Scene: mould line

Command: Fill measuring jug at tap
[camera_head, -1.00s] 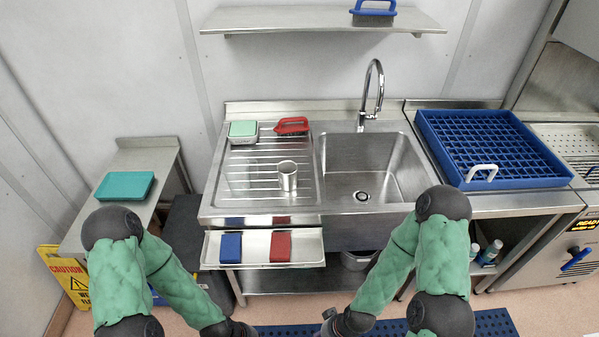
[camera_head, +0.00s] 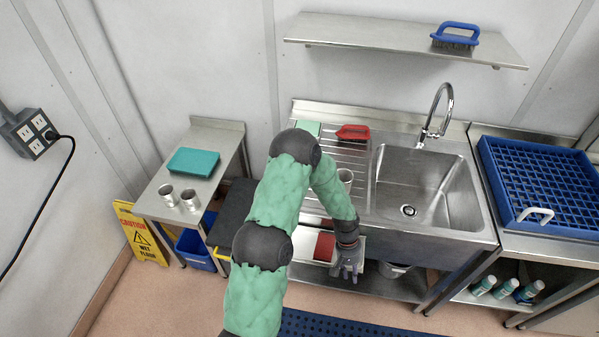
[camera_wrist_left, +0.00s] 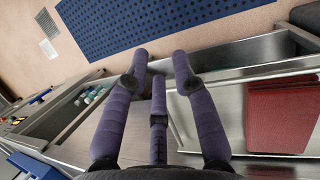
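A metal jug (camera_head: 345,177) stands on the ribbed drainboard left of the sink basin (camera_head: 408,165); my left arm covers part of it in the head view. The curved tap (camera_head: 440,108) rises behind the basin. My left gripper (camera_head: 348,272) is in front of the sink unit, below the drainboard and at the right end of the pull-out tray, apart from the jug. In the left wrist view its three purple fingers (camera_wrist_left: 160,75) are spread, with nothing between them. My right gripper is out of view. Whether the jug holds water cannot be seen.
A red block (camera_head: 325,246) lies in the tray near my gripper. Two metal cups (camera_head: 179,197) and a teal box (camera_head: 193,162) are on the left table. A blue rack (camera_head: 540,185) sits right of the sink.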

